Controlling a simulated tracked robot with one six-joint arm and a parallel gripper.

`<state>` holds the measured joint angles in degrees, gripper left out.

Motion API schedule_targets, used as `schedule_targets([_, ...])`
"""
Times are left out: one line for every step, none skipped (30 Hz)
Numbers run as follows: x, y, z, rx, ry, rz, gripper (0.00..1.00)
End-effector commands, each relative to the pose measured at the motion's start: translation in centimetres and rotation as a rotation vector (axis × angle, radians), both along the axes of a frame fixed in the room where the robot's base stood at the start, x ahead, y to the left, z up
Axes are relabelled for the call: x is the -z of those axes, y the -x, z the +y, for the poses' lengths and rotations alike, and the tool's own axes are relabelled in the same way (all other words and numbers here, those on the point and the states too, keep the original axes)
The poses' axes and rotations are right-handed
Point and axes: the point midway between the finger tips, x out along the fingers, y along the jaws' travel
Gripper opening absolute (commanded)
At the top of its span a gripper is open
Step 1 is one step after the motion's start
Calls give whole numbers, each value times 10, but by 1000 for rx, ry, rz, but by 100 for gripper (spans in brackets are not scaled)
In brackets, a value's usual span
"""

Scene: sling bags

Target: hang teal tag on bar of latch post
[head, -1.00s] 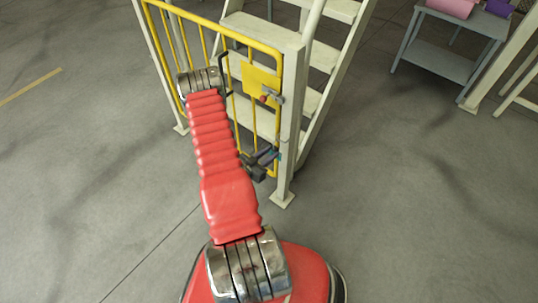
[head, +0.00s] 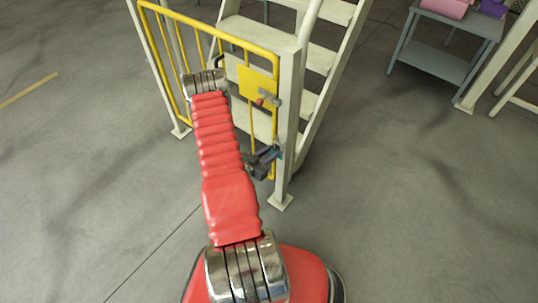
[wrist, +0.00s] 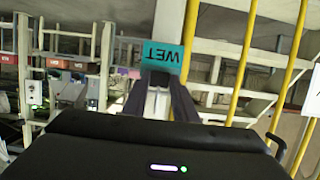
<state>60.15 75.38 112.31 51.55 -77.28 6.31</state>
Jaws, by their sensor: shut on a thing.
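The teal tag (wrist: 162,54) reads "WET" upside down in the wrist view. My gripper (wrist: 158,82) is shut on its edge. In the head view my gripper (head: 266,160) is beside the lower part of the cream latch post (head: 287,125). A small teal bit of the tag (head: 279,152) shows against the post there; whether they touch I cannot tell. A short grey bar with a latch (head: 270,97) is on the post, higher than my gripper. A red knob (head: 259,101) is by it.
A yellow barred gate (head: 153,60) stands left of the post, with a yellow plate (head: 258,83) on it. Cream stairs (head: 325,55) rise behind. A grey table (head: 440,65) with pink and purple things is at the right. The floor in front is clear.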

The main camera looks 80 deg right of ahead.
Motion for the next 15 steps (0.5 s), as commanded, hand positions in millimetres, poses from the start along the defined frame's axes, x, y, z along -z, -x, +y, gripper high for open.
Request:
schedule_targets([0,1,-2,0,0,-1,0])
schedule_targets([0,1,-2,0,0,-1,0])
schedule_targets([0,1,-3,0,0,-1,0])
schedule_targets([0,2,-4,0,0,-1,0])
schedule_targets([0,2,-5,0,0,-1,0])
schedule_targets([0,3,-6,0,0,-1,0])
schedule_targets([0,3,-7,0,0,-1,0])
schedule_targets([0,3,-7,0,0,-1,0])
schedule_targets([0,4,-8,0,0,-1,0])
schedule_targets([0,4,-9,0,0,-1,0])
schedule_targets([0,4,-9,0,0,-1,0])
schedule_targets([0,4,-9,0,0,0,0])
schedule_targets([0,4,-10,0,0,0,0])
schedule_targets([0,4,-10,0,0,0,0])
schedule_targets([0,4,-9,0,0,0,0])
